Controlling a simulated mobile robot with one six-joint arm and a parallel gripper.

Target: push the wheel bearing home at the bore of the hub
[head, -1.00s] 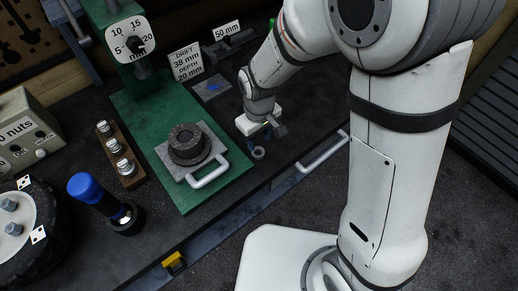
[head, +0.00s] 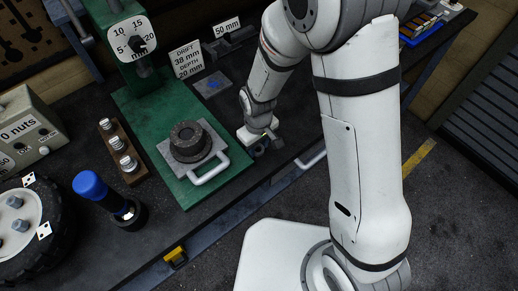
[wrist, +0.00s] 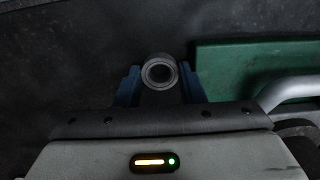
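The wheel bearing, a small dark steel ring (wrist: 158,72), stands with its bore facing the wrist camera, between the two blue fingers of my gripper (wrist: 158,86). The fingers are very close to its sides; whether they press on it is not clear. In the head view my gripper (head: 262,147) is low over the bench, right of the press, and mostly hides the ring. The hub (head: 189,141), a dark round block with a central bore, sits on a grey plate (head: 217,148) with a white handle, on the green press base (head: 182,189).
The press column with its dial (head: 134,39) rises behind the hub. A wooden rack (head: 121,151) of metal pieces and a blue-handled tool (head: 92,186) stand left. Signs reading drift 38 mm (head: 186,61) and 50 mm (head: 227,28) stand at the back.

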